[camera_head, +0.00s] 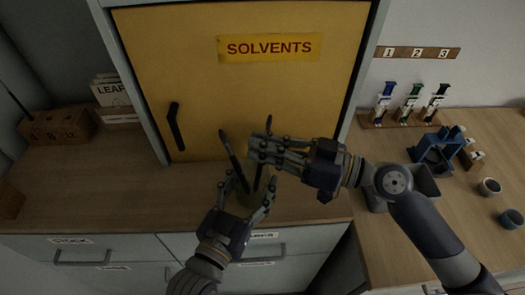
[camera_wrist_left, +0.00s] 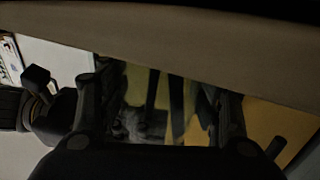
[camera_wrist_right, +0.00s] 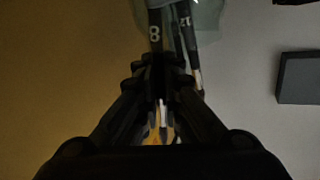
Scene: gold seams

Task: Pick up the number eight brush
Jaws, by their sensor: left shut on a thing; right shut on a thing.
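The number eight brush (camera_wrist_right: 154,32) shows its white 8 on a dark handle in the right wrist view. My right gripper (camera_head: 263,150) is shut on it; the right wrist view shows the fingers closed around this handle. A second brush marked 12 (camera_wrist_right: 187,24) stands close beside it. In the head view, dark brush handles (camera_head: 235,162) lean out above my left gripper (camera_head: 248,195). My left gripper is shut around the brush jar, which its fingers mostly hide.
A yellow cabinet marked SOLVENTS (camera_head: 240,95) stands right behind the grippers.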

